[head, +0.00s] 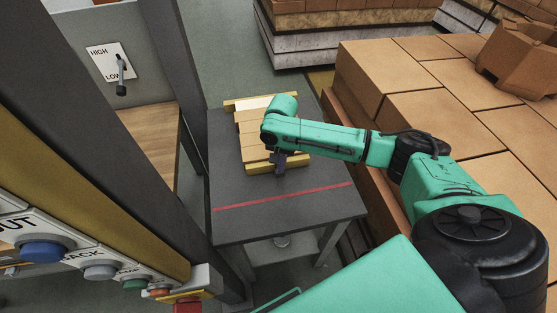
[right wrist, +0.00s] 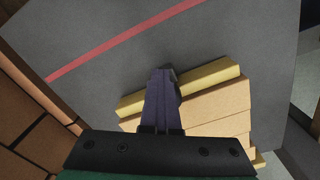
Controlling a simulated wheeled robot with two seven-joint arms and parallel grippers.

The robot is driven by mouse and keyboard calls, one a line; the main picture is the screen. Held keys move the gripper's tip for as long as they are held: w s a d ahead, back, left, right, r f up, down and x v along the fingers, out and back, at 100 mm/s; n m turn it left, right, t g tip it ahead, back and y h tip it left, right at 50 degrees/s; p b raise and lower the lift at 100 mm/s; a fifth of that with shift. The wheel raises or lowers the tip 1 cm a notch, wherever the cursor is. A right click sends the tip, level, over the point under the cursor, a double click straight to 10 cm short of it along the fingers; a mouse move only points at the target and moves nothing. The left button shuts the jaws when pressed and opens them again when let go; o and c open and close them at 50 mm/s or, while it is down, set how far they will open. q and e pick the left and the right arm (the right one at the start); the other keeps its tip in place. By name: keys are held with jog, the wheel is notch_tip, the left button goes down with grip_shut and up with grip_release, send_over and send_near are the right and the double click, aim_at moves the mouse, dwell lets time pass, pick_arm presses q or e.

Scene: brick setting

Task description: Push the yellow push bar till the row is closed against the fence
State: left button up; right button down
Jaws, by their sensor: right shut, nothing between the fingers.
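The yellow push bar (head: 294,164) lies across the near end of a row of tan bricks (head: 250,128) on a dark grey table. A pale yellow strip, seemingly the fence (head: 231,106), lies at the row's far end. In the right wrist view the push bar (right wrist: 214,74) is beside the bricks (right wrist: 215,107), with no clear gap. My right gripper (head: 280,165) is shut and empty, pointing down at the bar's middle. Its fingers (right wrist: 164,72) cross over the bar in view; contact is unclear. My arm hides part of the row. My left gripper is out of view.
A red line (head: 285,196) crosses the table (head: 290,222) on the near side of the bar, with bare surface around it. Large brick stacks (head: 400,75) stand close on the right. A dark post and button panel (head: 100,258) stand on the left.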

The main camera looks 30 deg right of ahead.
jog(key=shift+w+d+r+p, duration=0.1)
jog(key=shift+w+r+p, duration=0.25)
jog(key=shift+r+p, duration=0.5)
jog(key=shift+w+d+r+p, duration=0.1)
jog(key=shift+w+r+p, duration=0.25)
jog(key=shift+r+p, duration=0.5)
notch_tip(320, 180, up, 3)
jog(key=p, duration=0.3)
jog(key=shift+s+d, duration=0.1)
jog(key=shift+s, duration=0.05)
jog(key=shift+d, duration=0.1)
jog(key=shift+s+a+r+b, duration=0.1)
jog(key=shift+a+r+b, duration=0.05)
jog(key=shift+r, duration=0.3)
jog(key=shift+s+a+r+b, duration=0.1)
jog(key=shift+r+b, duration=0.05)
jog(key=shift+r, duration=0.25)
jog(key=shift+f, duration=0.15)
